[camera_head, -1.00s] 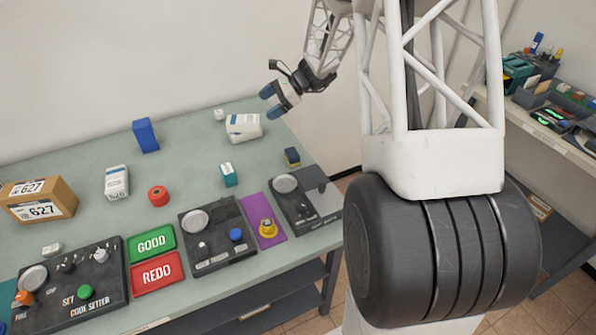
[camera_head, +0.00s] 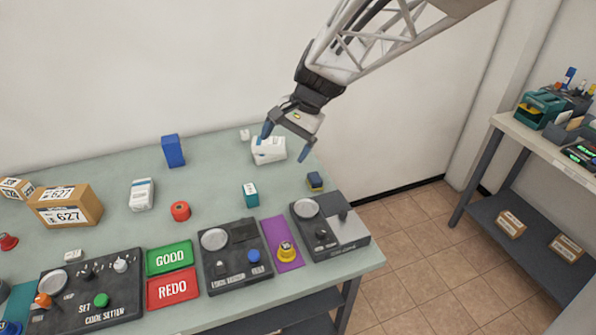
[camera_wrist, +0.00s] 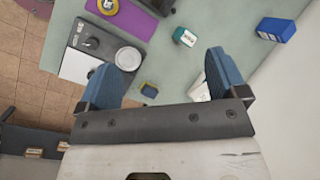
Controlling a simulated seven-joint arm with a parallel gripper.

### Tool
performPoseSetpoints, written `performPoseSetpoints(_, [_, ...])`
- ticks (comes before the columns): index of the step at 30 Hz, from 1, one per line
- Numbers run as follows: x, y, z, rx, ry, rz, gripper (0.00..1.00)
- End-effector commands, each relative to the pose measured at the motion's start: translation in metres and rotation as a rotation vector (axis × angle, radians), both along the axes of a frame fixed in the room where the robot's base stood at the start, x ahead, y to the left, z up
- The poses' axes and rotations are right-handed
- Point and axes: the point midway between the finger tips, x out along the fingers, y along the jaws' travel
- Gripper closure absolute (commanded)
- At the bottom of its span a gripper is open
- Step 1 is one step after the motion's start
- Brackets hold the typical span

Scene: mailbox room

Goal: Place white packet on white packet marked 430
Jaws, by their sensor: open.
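A white packet (camera_head: 268,154) with a blue-grey label lies at the back right of the table. In the wrist view only a bit of it (camera_wrist: 199,91) shows beside the right finger. Another white packet (camera_head: 142,197) with dark print lies further left; its marking is too small to read for sure. I cannot make out 430 on either packet. My gripper (camera_head: 286,141) is open and empty, with two blue fingers. It hangs above the back right of the table, near the right packet and partly in front of it. In the wrist view both fingers (camera_wrist: 160,68) are spread apart.
A blue box (camera_head: 173,151), a teal box (camera_head: 250,195), a small dark blue and yellow block (camera_head: 315,181) and a red ring (camera_head: 180,211) stand around. A brown 627 box (camera_head: 66,207) is at left. Control panels (camera_head: 236,257) line the front. The wall is close behind.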

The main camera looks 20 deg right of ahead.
Motion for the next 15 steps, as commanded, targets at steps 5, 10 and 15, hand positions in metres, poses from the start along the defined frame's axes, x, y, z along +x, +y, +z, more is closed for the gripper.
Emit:
performPoseSetpoints(5, [-0.045,0.009,0.012,-0.103,-0.071,0.127,0.09])
performPoseSetpoints(10, [-0.086,0.014,0.019,-0.2,-0.137,0.248,0.09])
performPoseSetpoints(15, [-0.125,0.016,0.023,-0.296,-0.2,0.369,0.09])
